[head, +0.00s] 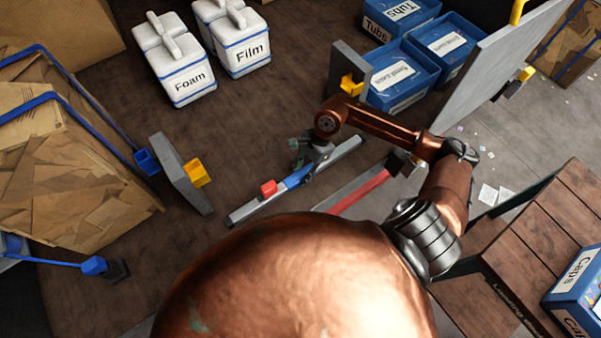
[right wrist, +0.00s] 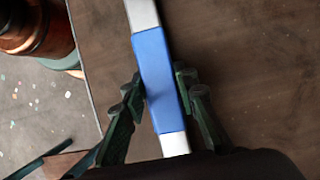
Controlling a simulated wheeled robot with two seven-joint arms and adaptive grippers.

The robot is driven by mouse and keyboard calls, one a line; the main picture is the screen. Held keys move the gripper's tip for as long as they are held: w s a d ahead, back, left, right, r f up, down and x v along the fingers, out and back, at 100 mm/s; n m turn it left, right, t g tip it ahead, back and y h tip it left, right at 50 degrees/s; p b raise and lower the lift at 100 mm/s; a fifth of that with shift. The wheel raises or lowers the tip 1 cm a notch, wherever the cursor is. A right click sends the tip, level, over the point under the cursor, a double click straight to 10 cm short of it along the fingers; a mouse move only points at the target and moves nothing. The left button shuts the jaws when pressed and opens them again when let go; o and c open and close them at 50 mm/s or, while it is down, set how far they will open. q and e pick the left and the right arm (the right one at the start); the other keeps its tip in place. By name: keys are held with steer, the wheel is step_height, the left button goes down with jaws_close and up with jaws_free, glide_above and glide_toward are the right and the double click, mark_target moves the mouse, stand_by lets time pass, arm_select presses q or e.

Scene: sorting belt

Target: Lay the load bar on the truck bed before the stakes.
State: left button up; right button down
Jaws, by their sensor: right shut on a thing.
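The load bar (head: 243,212) is a long silver bar with a blue sleeve in the middle and a red block on top. My right gripper (head: 307,170) is shut on its blue sleeve, which also shows between the fingers in the right wrist view (right wrist: 158,80). The bar is over the brown truck bed (head: 240,130), close to its surface; I cannot tell whether it touches. Two grey stakes with yellow brackets stand at the bed, one left of the bar (head: 178,170) and one behind it (head: 348,70). My left gripper is not in view.
White Foam (head: 188,85) and Film (head: 247,55) boxes stand at the back. A strapped cardboard bale (head: 60,160) is at left. A grey panel (head: 490,70) rises at right. A red strip (head: 360,190) lies near the bar.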

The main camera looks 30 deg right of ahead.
steer(key=c, duration=1.5)
jaws_free()
steer(key=shift+f, duration=0.1)
steer(key=shift+c, duration=0.2)
steer(key=shift+r, duration=0.25)
steer(key=b+v, duration=0.1)
steer(key=v, duration=1)
steer(key=shift+d+r+b, duration=0.15)
steer(key=shift+r+b, duration=0.15)
steer(key=shift+r, duration=0.1)
